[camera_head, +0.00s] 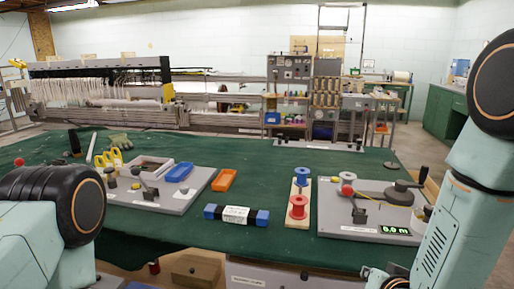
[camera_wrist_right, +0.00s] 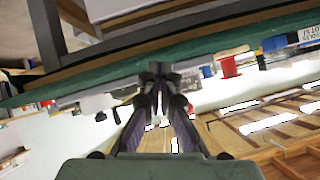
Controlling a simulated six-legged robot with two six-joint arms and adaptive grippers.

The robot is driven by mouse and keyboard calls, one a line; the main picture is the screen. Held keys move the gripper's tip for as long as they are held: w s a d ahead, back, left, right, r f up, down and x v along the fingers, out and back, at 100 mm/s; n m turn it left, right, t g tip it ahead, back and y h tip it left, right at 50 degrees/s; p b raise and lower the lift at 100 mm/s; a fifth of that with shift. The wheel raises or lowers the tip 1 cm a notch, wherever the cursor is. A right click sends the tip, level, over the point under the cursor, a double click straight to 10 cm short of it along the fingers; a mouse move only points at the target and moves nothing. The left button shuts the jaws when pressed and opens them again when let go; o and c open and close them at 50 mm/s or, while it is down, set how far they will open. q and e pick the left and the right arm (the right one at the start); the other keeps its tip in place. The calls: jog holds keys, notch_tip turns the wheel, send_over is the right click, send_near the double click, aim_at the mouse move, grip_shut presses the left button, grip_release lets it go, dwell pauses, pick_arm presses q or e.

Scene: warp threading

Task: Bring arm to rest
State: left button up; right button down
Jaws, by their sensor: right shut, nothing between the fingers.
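My right gripper (camera_head: 388,279) shows at the bottom edge of the head view, partly cut off, below the front edge of the green table (camera_head: 270,165). In the right wrist view its fingertips (camera_wrist_right: 158,75) meet with nothing between them, apart from the things on the table. My right arm comes in from the right edge. My left arm's dark joint shows at the lower left, but its gripper is out of the picture.
On the table are a right-hand panel (camera_head: 340,222) with a crank, red and blue spools (camera_head: 298,207), a blue-ended block (camera_head: 237,215), an orange tray (camera_head: 224,180) and a left-hand panel (camera_head: 185,201). The loom (camera_head: 100,85) stands behind. The table's middle back is clear.

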jog(key=s+a+f+n+g, duration=0.1)
jog(key=s+f+g, duration=0.2)
jog(key=s+f, duration=0.3)
jog(key=s+a+f+n+g, duration=0.1)
jog(key=s+f+g, duration=0.3)
jog(key=s, duration=1.2)
jog(key=s+a+f+n+g+y, duration=0.1)
jog(key=s+f+g, duration=0.3)
jog(key=s+f, duration=0.5)
jog(key=shift+s+n, duration=0.8)
jog(key=shift+s, duration=0.1)
